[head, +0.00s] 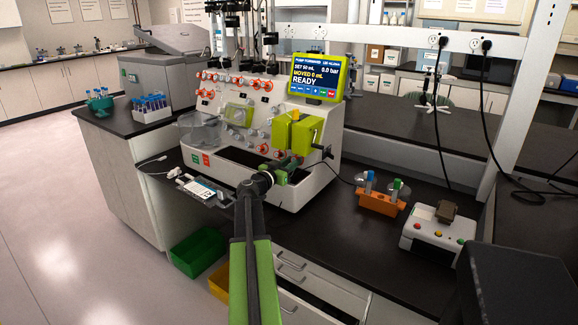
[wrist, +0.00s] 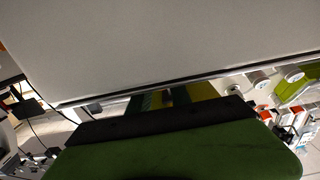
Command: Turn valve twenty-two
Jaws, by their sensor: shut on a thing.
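The cell processor (head: 318,185) is a white bench machine with rows of red-orange valve knobs (head: 240,81) on its sloped front. More red knobs (head: 263,148) sit low on the front, just beside my gripper. My gripper (head: 290,163) is at the lower right of that front, below a lime-green block (head: 297,132), and is shut on a small part there, seemingly a valve. My gripper hides most of that part. No valve number is legible. In the wrist view a pale panel (wrist: 150,45) fills the top and my green gripper body covers the bottom.
A screen (head: 318,77) on the machine reads READY. An orange rack (head: 381,201) and a white box with coloured buttons (head: 437,233) stand on the black bench to the right. A tube rack (head: 151,108) stands at left. Green and yellow bins (head: 198,252) are below.

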